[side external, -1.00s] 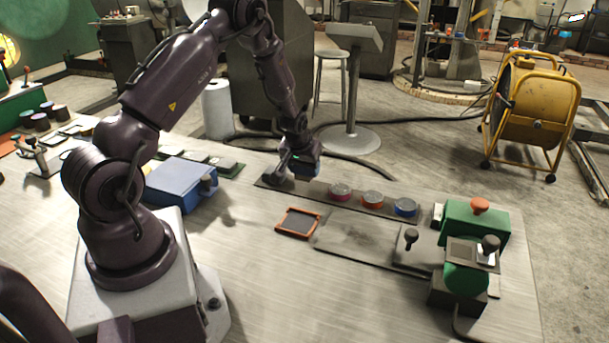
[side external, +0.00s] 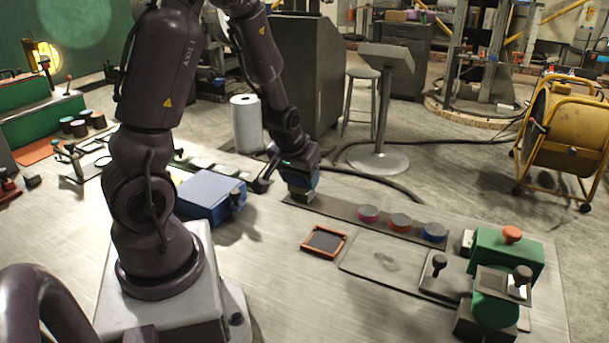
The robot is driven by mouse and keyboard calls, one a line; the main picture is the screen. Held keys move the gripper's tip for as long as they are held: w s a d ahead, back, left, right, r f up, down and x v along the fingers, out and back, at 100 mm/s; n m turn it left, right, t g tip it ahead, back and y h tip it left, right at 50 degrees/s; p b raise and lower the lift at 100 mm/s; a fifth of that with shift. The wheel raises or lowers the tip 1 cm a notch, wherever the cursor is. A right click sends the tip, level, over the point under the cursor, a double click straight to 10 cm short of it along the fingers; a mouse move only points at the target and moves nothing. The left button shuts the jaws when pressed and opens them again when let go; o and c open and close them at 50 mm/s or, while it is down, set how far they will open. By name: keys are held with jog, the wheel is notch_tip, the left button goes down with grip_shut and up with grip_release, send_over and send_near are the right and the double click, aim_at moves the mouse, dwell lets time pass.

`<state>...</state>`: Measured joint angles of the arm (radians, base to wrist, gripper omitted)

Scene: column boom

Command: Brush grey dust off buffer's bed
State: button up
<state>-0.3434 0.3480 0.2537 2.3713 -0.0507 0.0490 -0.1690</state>
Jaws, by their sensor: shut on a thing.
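My gripper (side external: 303,181) is low over the left end of a dark strip and is shut on a small block-like thing (side external: 301,196) with a blue upper part and a pale lower part. It looks like a brush, but the fingers cover much of it. I cannot tell whether it touches the strip. The green buffer (side external: 497,308) stands at the right with black knobs and an orange-red top button. Its flat grey bed (side external: 362,268) lies to its left, with a faint darker dust patch (side external: 386,262) near the middle.
Pink, orange and blue round pots (side external: 400,222) stand on the dark strip (side external: 338,208), right of my gripper. An orange-rimmed tray (side external: 323,242) lies left of the bed. A blue box (side external: 208,198) is left of my gripper. The table front is clear.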

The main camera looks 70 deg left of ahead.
jog(key=o, duration=0.3)
jog(key=shift+c, duration=1)
jog(key=shift+w+d, duration=0.25)
jog(key=shift+d, duration=0.1)
jog(key=w+d+f, duration=0.5)
jog(key=w+d, duration=0.4)
jog(key=w, duration=0.1)
jog(key=shift+w+d, duration=0.4)
